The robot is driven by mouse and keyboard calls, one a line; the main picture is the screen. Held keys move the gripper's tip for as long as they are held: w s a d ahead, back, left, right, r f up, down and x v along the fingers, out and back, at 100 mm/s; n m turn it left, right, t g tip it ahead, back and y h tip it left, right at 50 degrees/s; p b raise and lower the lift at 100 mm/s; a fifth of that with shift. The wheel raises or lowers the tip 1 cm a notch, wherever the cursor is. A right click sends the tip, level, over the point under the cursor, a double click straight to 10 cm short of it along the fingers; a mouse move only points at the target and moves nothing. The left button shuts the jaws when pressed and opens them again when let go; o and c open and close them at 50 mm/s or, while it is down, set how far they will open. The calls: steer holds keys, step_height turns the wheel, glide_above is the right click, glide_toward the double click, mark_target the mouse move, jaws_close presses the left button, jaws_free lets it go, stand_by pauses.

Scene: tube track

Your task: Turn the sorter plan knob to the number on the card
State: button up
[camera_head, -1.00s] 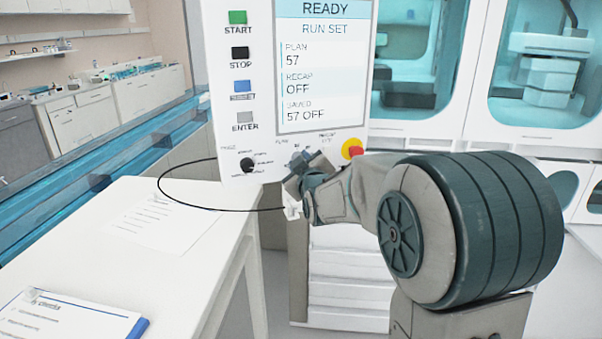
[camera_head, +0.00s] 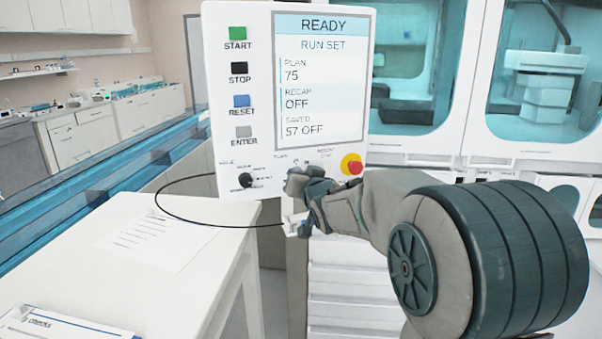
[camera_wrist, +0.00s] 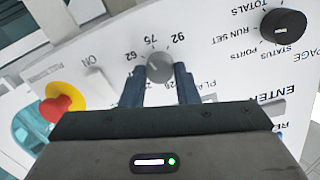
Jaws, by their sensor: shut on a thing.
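The grey sorter plan knob (camera_wrist: 159,67) sits on the white control panel (camera_head: 340,160). My gripper (camera_wrist: 160,84) is shut on the knob, one finger on each side. In the wrist view, the numbers 62, 75 and 92 are readable around the knob; others are partly hidden by my fingers. In the head view my gripper (camera_head: 302,182) covers the knob at the panel's lower edge. The screen (camera_head: 318,85) reads READY, RUN SET, PLAN 75, RECAP OFF, SAVED 57 OFF. I cannot pick out a card with a readable number.
A black knob (camera_wrist: 284,25) and a red and yellow stop button (camera_wrist: 58,107) flank the plan knob. START, STOP, RESET and ENTER buttons line the screen's left. A printed sheet (camera_head: 160,238) and a clipboard (camera_head: 60,328) lie on the white table (camera_head: 120,285).

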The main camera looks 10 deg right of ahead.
steer(key=m+y+p, duration=0.1)
steer(key=m+p, duration=0.3)
steer(key=m, duration=0.1)
steer(key=m+p, duration=0.3)
steer(key=m, duration=0.3)
steer(key=shift+d+f+y+p, duration=0.1)
steer(key=shift+d+y+p, duration=0.05)
steer(key=shift+y+p, duration=0.25)
stand_by(0.4)
steer(key=o, duration=1)
steer(key=shift+c, duration=0.2)
steer(key=s+d+b, duration=0.1)
steer(key=s+d, duration=0.1)
steer(key=s, duration=1.1)
steer(key=shift+s+d+r, duration=0.25)
steer(key=shift+d+r, duration=0.1)
steer(key=shift+r, duration=0.1)
